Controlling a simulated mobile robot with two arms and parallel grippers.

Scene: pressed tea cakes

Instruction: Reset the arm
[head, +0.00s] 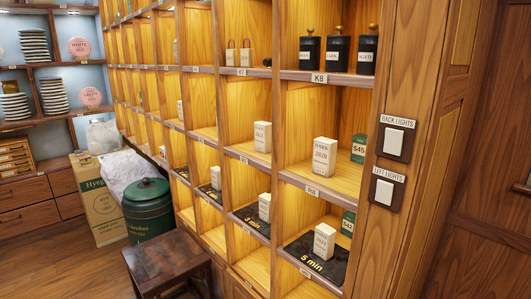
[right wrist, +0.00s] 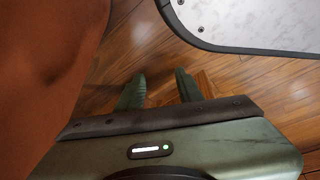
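My right gripper (right wrist: 158,80) shows in the right wrist view. Its two green fingers stand apart with only wooden floor seen between them, so it is open and empty. In the head view neither of my arms nor grippers shows. My left gripper is in no view.
Black canisters (head: 339,53) stand in cubby K8. Two light switches (head: 394,142) are on the right post. A dark stool (head: 165,262), a green bin (head: 148,212) and a cardboard box (head: 97,205) stand by the shelves. A grey panel (right wrist: 260,20) is above right of my right gripper.

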